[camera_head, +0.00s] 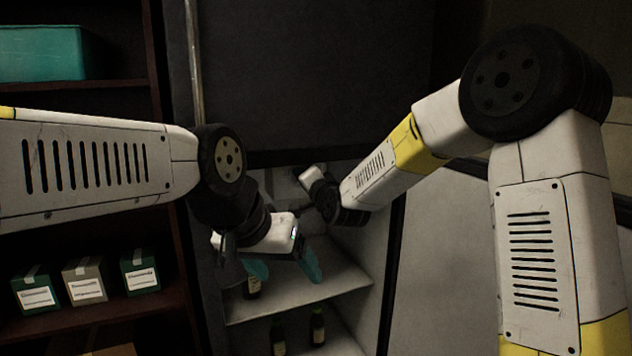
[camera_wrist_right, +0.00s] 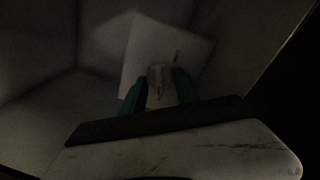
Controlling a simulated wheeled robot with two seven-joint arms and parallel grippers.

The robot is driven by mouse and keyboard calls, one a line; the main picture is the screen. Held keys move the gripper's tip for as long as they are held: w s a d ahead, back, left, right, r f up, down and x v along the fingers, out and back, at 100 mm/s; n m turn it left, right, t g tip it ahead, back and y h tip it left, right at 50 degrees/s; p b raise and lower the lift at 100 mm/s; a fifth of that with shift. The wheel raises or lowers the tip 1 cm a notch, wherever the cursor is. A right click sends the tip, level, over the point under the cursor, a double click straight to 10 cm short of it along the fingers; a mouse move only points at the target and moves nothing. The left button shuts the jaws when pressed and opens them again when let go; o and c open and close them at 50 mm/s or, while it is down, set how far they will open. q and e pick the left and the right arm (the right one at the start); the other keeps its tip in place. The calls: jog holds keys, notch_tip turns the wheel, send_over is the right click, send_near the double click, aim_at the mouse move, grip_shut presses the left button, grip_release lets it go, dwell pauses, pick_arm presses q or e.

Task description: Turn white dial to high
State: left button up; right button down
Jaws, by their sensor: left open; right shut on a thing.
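The white dial (camera_wrist_right: 156,78) sits on a pale square panel (camera_wrist_right: 140,48) inside the fridge, dimly lit in the right wrist view. My left gripper (camera_head: 284,267) is open and empty, pointing down in front of the fridge shelf. The dial's exact setting is too dark to read.
The open fridge has white shelves (camera_head: 335,285) with dark bottles (camera_head: 317,327), one partly behind my left gripper. A dark shelf unit at left holds small boxes (camera_head: 88,281) and a teal bin (camera_head: 42,54). The white fridge door (camera_head: 445,260) stands open at right.

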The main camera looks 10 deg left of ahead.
dwell(0.3)
jog(key=c, duration=0.9)
grip_release()
jog(key=v, duration=0.7)
jog(key=shift+s+d, duration=0.3)
